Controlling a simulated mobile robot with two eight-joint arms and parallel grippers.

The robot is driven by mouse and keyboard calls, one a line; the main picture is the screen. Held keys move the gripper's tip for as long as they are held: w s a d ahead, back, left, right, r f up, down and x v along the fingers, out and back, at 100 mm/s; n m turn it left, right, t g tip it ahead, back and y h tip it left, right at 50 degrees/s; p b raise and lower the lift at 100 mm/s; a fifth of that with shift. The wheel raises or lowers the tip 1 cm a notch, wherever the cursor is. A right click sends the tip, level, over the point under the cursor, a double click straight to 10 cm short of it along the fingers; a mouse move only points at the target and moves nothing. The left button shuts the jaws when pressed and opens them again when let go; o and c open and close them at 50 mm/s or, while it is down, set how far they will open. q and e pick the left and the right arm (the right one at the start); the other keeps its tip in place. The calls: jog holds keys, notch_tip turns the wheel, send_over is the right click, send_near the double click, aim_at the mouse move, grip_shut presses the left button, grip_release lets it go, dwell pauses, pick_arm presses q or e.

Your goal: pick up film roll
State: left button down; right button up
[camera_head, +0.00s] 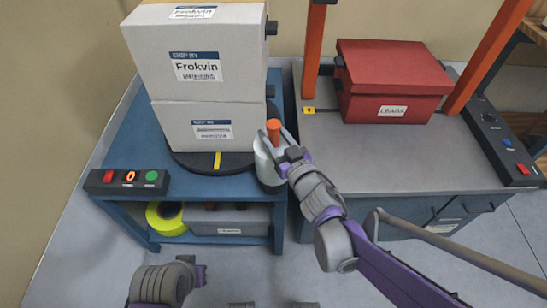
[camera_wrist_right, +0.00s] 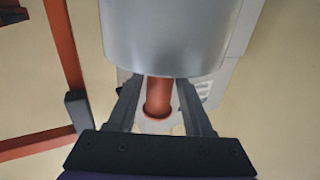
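The film roll (camera_head: 267,170) is a pale grey upright cylinder with an orange handle on top. It stands at the right front corner of the blue table, beside the dark turntable. In the right wrist view the film roll (camera_wrist_right: 165,35) fills the top, and its orange handle lies between the fingers of my right gripper (camera_wrist_right: 161,85). In the head view my right gripper (camera_head: 281,150) is at the top of the roll. Whether its fingers press on the handle cannot be made out.
Two stacked white boxes (camera_head: 200,60) stand on the turntable (camera_head: 190,158) close left of the roll. A red box (camera_head: 392,80) sits on the grey bench (camera_head: 400,160) between orange posts. A button panel (camera_head: 127,181) is at the table's front left. Yellow tape (camera_head: 166,222) lies below.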

grip_shut()
dwell(1.1)
